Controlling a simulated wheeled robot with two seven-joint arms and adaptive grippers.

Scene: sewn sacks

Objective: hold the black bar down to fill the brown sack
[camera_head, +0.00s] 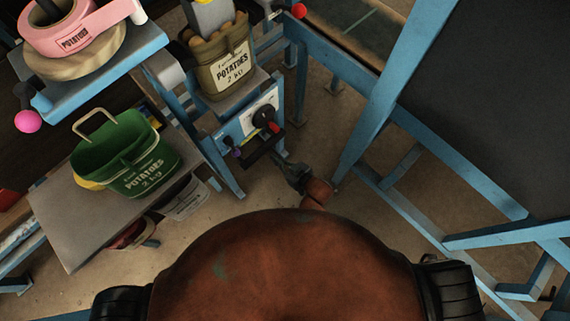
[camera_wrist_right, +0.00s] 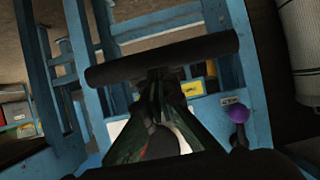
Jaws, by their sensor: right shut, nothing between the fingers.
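The brown sack (camera_head: 225,72) labelled POTATOES 2 kg stands upright on a grey ledge under a grey spout (camera_head: 211,14), with potatoes showing at its mouth. The black bar (camera_head: 262,150) sticks out below the control panel on the blue frame; in the right wrist view it (camera_wrist_right: 115,70) runs across the picture, slightly tilted. My right gripper (camera_head: 287,164) is shut and empty, close by the bar. In the right wrist view its fingers (camera_wrist_right: 158,85) meet at the bar's middle; whether they press on it I cannot tell. My left gripper is not in view.
A panel (camera_head: 239,124) with a black knob sits above the bar. A green sack (camera_head: 138,165) stands on a grey shelf (camera_head: 72,222) at left. A pink roll (camera_head: 68,27) is at upper left. Blue frames and a dark board (camera_head: 490,100) stand at right.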

